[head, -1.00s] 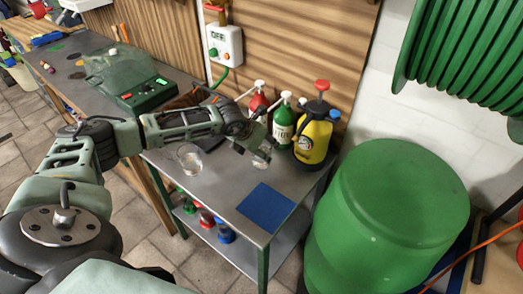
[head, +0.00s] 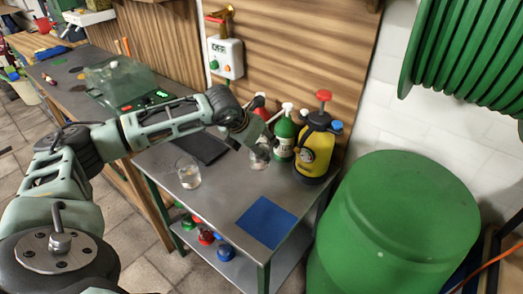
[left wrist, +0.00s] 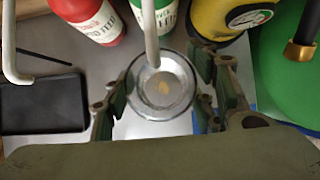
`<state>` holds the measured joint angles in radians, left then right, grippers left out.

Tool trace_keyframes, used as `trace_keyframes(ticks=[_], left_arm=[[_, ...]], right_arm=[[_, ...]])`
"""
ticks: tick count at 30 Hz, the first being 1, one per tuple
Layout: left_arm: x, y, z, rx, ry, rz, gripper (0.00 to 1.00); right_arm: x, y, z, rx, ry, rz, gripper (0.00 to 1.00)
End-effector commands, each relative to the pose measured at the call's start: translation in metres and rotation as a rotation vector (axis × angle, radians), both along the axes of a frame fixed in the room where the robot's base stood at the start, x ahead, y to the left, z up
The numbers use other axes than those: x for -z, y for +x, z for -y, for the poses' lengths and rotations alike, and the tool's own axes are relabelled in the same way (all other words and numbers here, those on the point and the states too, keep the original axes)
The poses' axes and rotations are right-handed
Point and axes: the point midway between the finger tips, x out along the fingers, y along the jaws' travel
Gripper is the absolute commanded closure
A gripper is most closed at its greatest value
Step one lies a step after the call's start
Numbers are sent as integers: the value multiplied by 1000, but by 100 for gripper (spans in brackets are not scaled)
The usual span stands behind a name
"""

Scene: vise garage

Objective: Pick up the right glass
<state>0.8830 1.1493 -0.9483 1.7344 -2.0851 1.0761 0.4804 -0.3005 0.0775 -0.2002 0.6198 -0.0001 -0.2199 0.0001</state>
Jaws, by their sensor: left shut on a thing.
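The right glass (head: 259,157) is a clear tumbler in front of the bottles, partly hidden by my left gripper. My left gripper (head: 262,146) is shut on it. In the left wrist view the glass (left wrist: 160,92) shows from above, between the two fingers of the gripper (left wrist: 158,100). I cannot tell for sure whether its base is clear of the metal table (head: 200,215). Another clear glass (head: 187,173) stands upright on the table to the left, apart from the gripper. My right gripper is not in view.
A red bottle (left wrist: 88,20), a green bottle (head: 285,138) and a yellow pump sprayer (head: 315,150) stand close behind the held glass. A blue mat (head: 266,222) lies at the front right. A black flat object (head: 203,147) lies left. A green barrel (head: 395,225) stands right.

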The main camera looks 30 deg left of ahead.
Motion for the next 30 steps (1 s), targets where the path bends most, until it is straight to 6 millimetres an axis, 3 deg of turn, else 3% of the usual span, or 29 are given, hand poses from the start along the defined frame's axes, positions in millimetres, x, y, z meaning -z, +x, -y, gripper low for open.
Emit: trace_keyframes(ticks=[30], left_arm=[[1, -135, -12, 0, 5, 2, 88]], right_arm=[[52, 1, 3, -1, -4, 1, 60]])
